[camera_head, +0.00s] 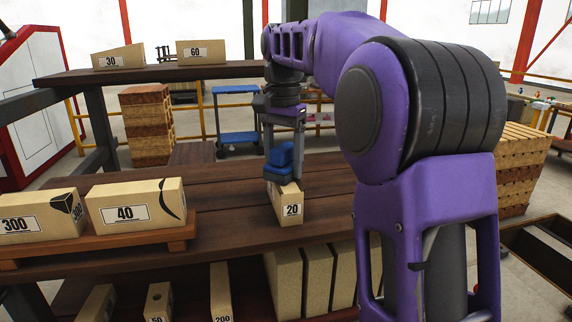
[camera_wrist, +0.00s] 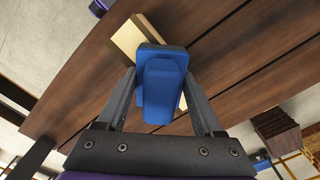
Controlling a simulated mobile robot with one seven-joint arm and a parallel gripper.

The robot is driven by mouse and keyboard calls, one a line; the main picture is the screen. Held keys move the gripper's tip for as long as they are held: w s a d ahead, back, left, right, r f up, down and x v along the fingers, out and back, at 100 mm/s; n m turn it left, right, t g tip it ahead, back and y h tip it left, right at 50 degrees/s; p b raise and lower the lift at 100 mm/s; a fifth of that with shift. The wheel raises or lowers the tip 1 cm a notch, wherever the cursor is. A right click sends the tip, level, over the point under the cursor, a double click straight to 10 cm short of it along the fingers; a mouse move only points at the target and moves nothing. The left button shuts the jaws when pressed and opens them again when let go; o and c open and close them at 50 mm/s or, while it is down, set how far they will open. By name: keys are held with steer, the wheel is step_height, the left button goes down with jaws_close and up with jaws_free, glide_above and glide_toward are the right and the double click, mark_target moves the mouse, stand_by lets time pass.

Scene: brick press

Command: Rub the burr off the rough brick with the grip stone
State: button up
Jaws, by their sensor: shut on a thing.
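A blue block (camera_head: 281,158), which looks like the grip stone, is held between the two fingers of my gripper (camera_head: 284,176). The stone also fills the middle of the wrist view (camera_wrist: 161,88). A tan brick marked 20 (camera_head: 289,212) lies on the brown wooden bench, directly under the stone. In the wrist view the brick (camera_wrist: 127,40) shows slanting out from behind the stone, which hides much of it. I cannot tell whether the stone touches the brick. No burr can be made out.
Bricks marked 300 (camera_head: 40,215) and 40 (camera_head: 136,204) sit on a wooden tray (camera_head: 150,241) at left. Bricks marked 30 (camera_head: 118,57) and 60 (camera_head: 201,52) stand on a higher back shelf. Several bricks stand below the bench front. The bench (camera_head: 229,198) is clear around the 20 brick.

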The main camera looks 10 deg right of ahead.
mark_target(288, 185)
steer(key=shift+w+r, duration=0.1)
steer(key=shift+w, duration=3.2)
steer(key=shift+s+f+b, duration=0.2)
steer(key=shift+s+b, duration=0.6)
steer(key=shift+s+r+b, duration=0.15)
steer(key=shift+s+b, duration=0.95)
steer(key=shift+s, duration=1.3)
steer(key=shift+s+b, duration=0.95)
steer(key=shift+s, duration=2.2)
steer(key=shift+w+r+p, duration=0.2)
steer(key=shift+w+p, duration=0.9)
steer(key=shift+p, duration=0.05)
steer(key=shift+w+f+p, duration=0.25)
steer(key=shift+w+p, duration=0.15)
steer(key=shift+w, duration=0.2)
steer(key=shift+w+r+p, duration=0.2)
steer(key=shift+w+p, duration=0.5)
steer(key=shift+p, duration=0.35)
steer(key=shift+w+f+p, duration=0.2)
steer(key=shift+w+p, duration=0.1)
steer(key=shift+w, duration=0.55)
steer(key=shift+w+r, duration=0.1)
steer(key=shift+w, duration=3)
